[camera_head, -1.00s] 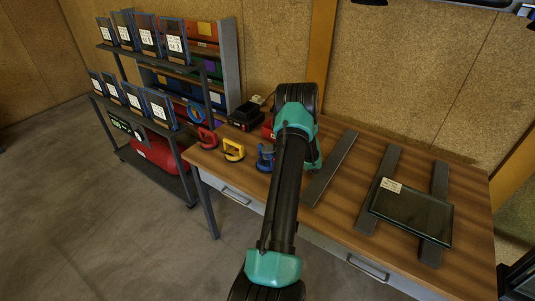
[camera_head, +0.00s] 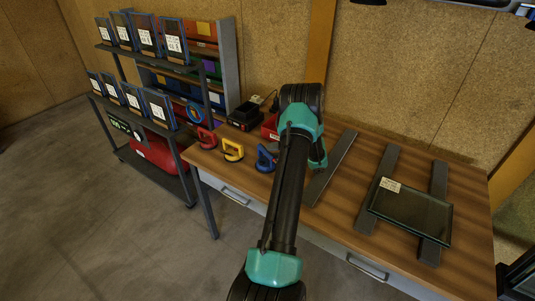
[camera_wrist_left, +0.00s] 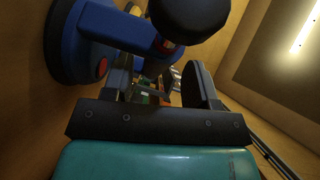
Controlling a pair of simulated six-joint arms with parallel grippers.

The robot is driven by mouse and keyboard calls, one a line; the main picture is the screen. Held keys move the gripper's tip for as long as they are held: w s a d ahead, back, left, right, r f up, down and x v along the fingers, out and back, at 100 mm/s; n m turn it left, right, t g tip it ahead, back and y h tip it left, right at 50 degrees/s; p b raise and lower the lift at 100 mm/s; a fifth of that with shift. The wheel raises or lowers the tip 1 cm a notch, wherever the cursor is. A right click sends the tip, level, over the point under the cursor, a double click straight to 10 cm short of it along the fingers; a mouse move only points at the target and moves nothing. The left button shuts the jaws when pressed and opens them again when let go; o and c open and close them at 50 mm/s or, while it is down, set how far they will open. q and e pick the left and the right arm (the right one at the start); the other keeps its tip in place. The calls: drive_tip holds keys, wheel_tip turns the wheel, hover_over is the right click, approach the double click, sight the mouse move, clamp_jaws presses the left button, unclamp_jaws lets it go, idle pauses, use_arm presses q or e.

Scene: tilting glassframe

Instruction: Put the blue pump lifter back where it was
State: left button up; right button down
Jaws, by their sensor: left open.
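The blue pump lifter (camera_head: 264,159) sits on the wooden table (camera_head: 345,228), just left of my left arm in the head view, which hides part of its right side. In the left wrist view the blue lifter (camera_wrist_left: 100,30) fills the upper left, close to the fingers, with a black knob in front. My left gripper (camera_wrist_left: 162,82) is open. The lifter's blue body overlaps the left finger in that view; I cannot tell whether they touch. In the head view my arm hides the fingers. My right gripper is out of view.
A yellow lifter (camera_head: 233,150) and a red lifter (camera_head: 204,138) stand left of the blue one. A dark glass pane (camera_head: 412,215) lies on grey strips at the right. A shelf rack (camera_head: 150,95) stands to the left.

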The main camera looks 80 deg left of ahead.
use_arm(q)
drive_tip(key=v, duration=0.9)
drive_tip(key=shift+w+d, duration=0.1)
drive_tip(key=shift+w, duration=0.1)
